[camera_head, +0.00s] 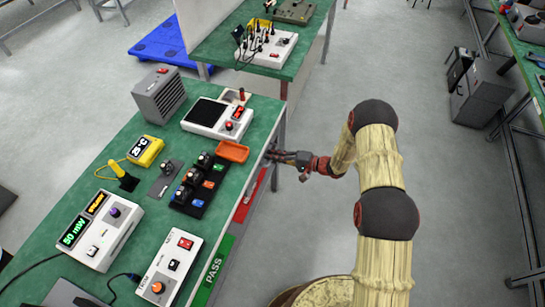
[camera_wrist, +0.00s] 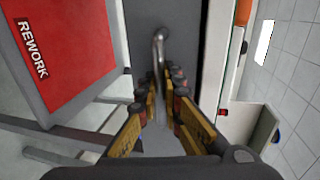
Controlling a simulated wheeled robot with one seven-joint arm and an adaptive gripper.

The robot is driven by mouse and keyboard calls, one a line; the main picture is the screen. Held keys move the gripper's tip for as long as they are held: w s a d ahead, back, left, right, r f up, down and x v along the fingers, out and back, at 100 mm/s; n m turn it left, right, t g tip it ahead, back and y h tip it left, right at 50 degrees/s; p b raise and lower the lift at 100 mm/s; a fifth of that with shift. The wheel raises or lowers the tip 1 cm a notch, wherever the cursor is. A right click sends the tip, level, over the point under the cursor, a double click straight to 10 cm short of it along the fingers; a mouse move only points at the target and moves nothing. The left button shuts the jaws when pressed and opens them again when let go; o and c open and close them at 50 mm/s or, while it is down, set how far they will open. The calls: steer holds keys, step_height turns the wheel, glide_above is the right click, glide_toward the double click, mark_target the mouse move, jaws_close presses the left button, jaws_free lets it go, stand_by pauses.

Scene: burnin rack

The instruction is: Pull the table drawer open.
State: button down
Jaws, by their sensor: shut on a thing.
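The drawer front (camera_wrist: 195,45) is a dark grey panel ahead of my gripper in the wrist view. A metal bar handle (camera_wrist: 159,40) stands out from it. My gripper (camera_wrist: 165,78) is shut on the handle, with a finger on each side of it. In the head view my gripper (camera_head: 283,156) is at the right edge of the green table (camera_head: 130,135), below its top. The drawer is mostly hidden there, and I cannot tell whether it stands out from the table.
A red REWORK bin (camera_wrist: 65,45) is close beside my gripper, and a green PASS bin (camera_head: 213,268) hangs nearer. The floor (camera_head: 300,225) to the right of the table is clear.

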steer(key=shift+d, duration=0.1)
steer(key=f+b+v, duration=0.1)
steer(key=f+v, duration=0.1)
steer(key=v, duration=1.1)
steer(key=d+f+b+v, duration=0.1)
steer(key=f+b+v, duration=0.1)
steer(key=v, duration=1.1)
steer(key=shift+s+f, duration=0.2)
steer(key=shift+f, duration=0.65)
steer(key=c, duration=2.3)
jaws_free()
steer(key=shift+d+r, duration=0.1)
steer(key=shift+d, duration=0.05)
steer(key=v, duration=1.1)
steer(key=shift+d, duration=0.35)
steer(key=shift+s, duration=0.1)
